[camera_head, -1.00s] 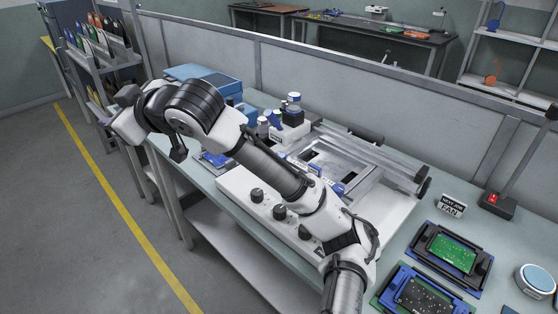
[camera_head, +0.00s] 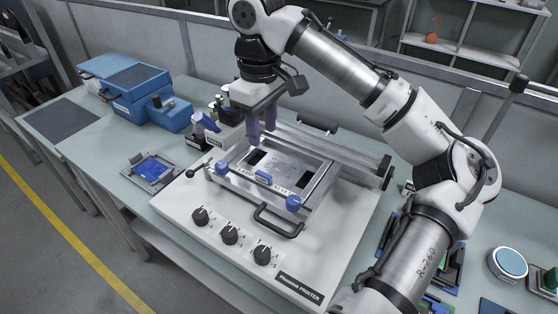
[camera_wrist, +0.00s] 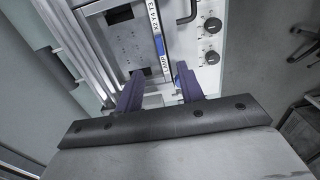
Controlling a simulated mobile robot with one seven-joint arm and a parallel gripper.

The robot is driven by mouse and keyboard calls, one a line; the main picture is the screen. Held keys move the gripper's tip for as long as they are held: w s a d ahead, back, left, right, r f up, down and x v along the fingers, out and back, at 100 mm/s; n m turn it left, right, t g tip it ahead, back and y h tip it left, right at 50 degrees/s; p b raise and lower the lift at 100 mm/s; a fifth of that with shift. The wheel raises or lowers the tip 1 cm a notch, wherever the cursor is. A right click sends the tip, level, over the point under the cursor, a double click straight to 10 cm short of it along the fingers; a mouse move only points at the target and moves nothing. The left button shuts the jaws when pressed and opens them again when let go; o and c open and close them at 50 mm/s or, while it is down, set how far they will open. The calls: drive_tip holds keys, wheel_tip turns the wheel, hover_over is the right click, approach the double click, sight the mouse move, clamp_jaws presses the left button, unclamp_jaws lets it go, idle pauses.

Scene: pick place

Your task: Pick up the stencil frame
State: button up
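The stencil frame (camera_head: 281,166) is a flat silver metal frame with dark openings. It lies on the white stencil printer (camera_head: 190,214), with a blue label tab on its front side. In the wrist view the stencil frame (camera_wrist: 133,43) is ahead of the fingers, its labelled side running toward them. My gripper (camera_head: 262,138) points down at the frame's back left end in the head view. Its two purple fingers also show in the wrist view (camera_wrist: 160,88), apart, with a gap between them. Whether they touch the frame I cannot tell.
The printer has a black handle (camera_head: 279,222), several black knobs and blue clamp knobs. A rail (camera_head: 335,147) runs behind the frame. Bottles (camera_head: 205,124) stand close to my gripper's left. A blue machine (camera_head: 140,92) and a blue board (camera_head: 152,168) are farther left.

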hover_over(263, 174)
drive_tip(key=f, duration=0.6)
drive_tip(key=shift+s+d+f, duration=0.15)
drive_tip(key=shift+s+f, duration=0.15)
drive_tip(key=shift+f, duration=0.05)
drive_tip(key=shift+w+f+p, duration=0.2)
drive_tip(key=shift+f+p, duration=0.2)
drive_tip(key=shift+f, duration=0.95)
drive_tip(key=shift+w+f+p, duration=0.15)
drive_tip(key=shift+f+p, duration=0.25)
drive_tip(key=shift+f, duration=0.95)
clamp_jaws()
